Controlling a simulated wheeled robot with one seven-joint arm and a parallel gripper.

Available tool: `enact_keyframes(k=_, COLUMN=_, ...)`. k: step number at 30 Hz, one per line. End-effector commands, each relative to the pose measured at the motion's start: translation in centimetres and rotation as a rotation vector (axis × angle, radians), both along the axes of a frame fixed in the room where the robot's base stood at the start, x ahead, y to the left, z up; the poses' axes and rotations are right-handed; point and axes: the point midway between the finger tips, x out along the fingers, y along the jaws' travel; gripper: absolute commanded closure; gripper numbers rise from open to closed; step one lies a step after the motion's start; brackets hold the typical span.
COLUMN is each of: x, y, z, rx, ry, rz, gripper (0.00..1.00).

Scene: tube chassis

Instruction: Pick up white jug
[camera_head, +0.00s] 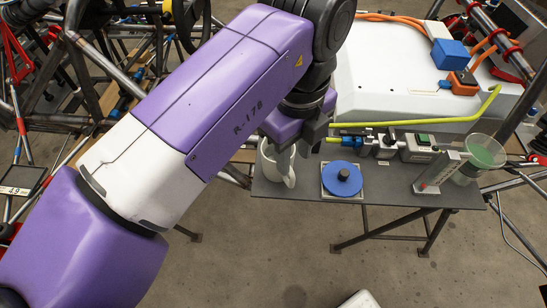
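The white jug (268,163) stands upright at the left end of a grey table, with its handle or spout side (290,181) toward the right front. My purple arm reaches down from above, and my gripper (306,145) is right at the jug's upper right side. The purple hand and a dark finger cover part of the jug's rim. I cannot tell whether the fingers touch the jug, are around it or are beside it. Their opening is mostly hidden.
A large white housing (400,85) stands behind. A tube chassis (95,60) is at left.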

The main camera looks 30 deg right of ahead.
Motion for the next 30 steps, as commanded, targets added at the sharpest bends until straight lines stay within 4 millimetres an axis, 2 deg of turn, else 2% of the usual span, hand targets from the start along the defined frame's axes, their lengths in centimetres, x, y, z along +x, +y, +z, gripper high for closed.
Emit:
enact_keyframes(k=5, x=-0.2, y=0.4, z=-0.5, rx=0.018, ry=0.006, rz=-0.064, gripper=0.63)
enact_keyframes(k=14, x=-0.3, y=0.3, z=-3.4, rx=0.015, ry=0.005, rz=-0.063, gripper=0.63)
enact_keyframes(k=22, x=-0.4, y=0.1, z=-7.1, rx=0.014, ry=0.003, rz=-0.061, gripper=0.63)
enact_keyframes(k=30, x=-0.3, y=0.1, z=-7.8, rx=0.014, ry=0.001, rz=-0.062, gripper=0.63)
